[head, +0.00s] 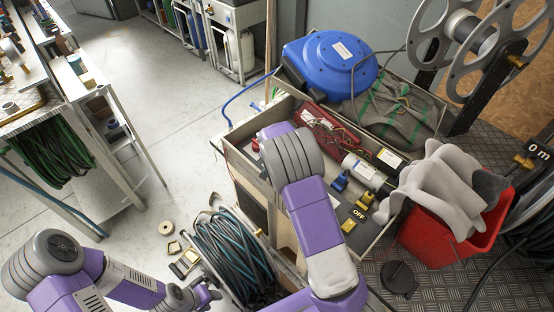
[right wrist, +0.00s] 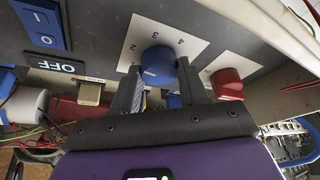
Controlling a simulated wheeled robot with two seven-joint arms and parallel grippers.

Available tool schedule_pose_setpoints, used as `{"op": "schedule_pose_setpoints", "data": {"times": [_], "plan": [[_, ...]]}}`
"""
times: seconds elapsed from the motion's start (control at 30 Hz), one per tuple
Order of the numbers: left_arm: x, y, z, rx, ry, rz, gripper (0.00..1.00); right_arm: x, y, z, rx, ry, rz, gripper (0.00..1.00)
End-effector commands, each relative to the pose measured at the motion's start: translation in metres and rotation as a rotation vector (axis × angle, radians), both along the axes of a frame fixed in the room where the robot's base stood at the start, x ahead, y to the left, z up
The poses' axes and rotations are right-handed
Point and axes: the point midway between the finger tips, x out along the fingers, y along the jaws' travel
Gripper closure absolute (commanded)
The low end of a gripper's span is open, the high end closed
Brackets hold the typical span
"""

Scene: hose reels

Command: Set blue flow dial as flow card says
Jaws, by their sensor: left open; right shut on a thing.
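The blue dial (right wrist: 158,62) sits on a white scale plate (right wrist: 133,45) with printed numbers; 2, 3 and 4 can be made out. A short pale mark shows low on the left of its cap, on the side of the 2. My right gripper (right wrist: 158,84) is shut on the blue dial, one finger on each side. In the head view my right arm hides this gripper and the dial. My left gripper (head: 196,297) is open and empty at the lower left, beside a coiled hose. I cannot make out a flow card for certain.
A red dial (right wrist: 227,84) is close right of the blue one. Left of it are a blue rocker switch (right wrist: 42,25) and an OFF label (right wrist: 61,66).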

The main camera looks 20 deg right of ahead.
Motion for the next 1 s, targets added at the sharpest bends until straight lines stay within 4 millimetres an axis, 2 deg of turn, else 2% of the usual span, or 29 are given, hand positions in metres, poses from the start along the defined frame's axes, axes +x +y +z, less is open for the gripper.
{"op": "schedule_pose_setpoints", "data": {"times": [0.17,0.2,0.33,0.67,1.0], "plan": [[0.000,0.000,0.000,0.000,0.000,0.000,0.57,0.000,0.000,0.000,0.001,0.000,0.000,0.87],[0.000,0.000,0.000,0.000,0.000,0.000,0.57,0.000,0.000,0.000,0.001,0.000,0.000,0.52],[0.000,0.000,0.000,0.000,0.000,0.000,0.57,0.000,0.000,0.000,0.001,0.000,0.000,0.32],[0.000,0.000,0.001,0.000,0.000,0.000,0.57,-0.001,0.001,0.003,0.001,0.000,0.001,0.31],[0.000,0.000,0.017,0.000,0.000,0.000,0.57,-0.017,0.013,0.052,0.001,-0.001,0.001,0.31]]}}
